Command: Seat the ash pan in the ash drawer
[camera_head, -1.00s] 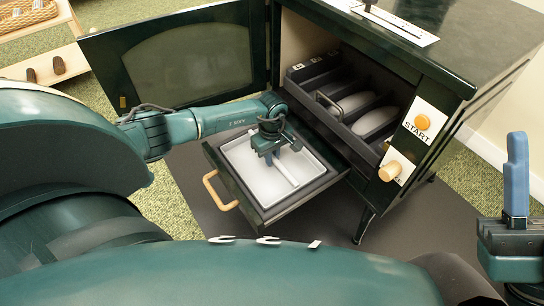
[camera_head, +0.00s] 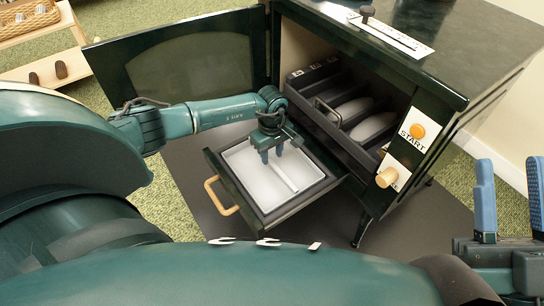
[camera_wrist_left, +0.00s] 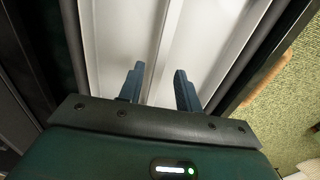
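The ash pan (camera_head: 262,178) is a pale, shallow tray with a raised bar along its middle. It lies inside the dark ash drawer (camera_head: 295,207), which is pulled out below the stove's firebox and has a wooden handle (camera_head: 216,194). The pan looks level within the drawer walls. My left gripper (camera_head: 272,157) is open above the pan, its fingers pointing down. In the left wrist view the two fingers (camera_wrist_left: 158,86) stand apart on either side of the pan's bar (camera_wrist_left: 165,45), gripping nothing. My right gripper (camera_head: 510,195) is open and empty at the right edge.
The stove door (camera_head: 195,65) stands open at the left. Above the drawer is a dark rack (camera_head: 345,118) with pale log-like pieces. A START panel (camera_head: 412,135) and wooden knob (camera_head: 386,178) are on the stove's right front. A basket shelf (camera_head: 40,45) stands at upper left.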

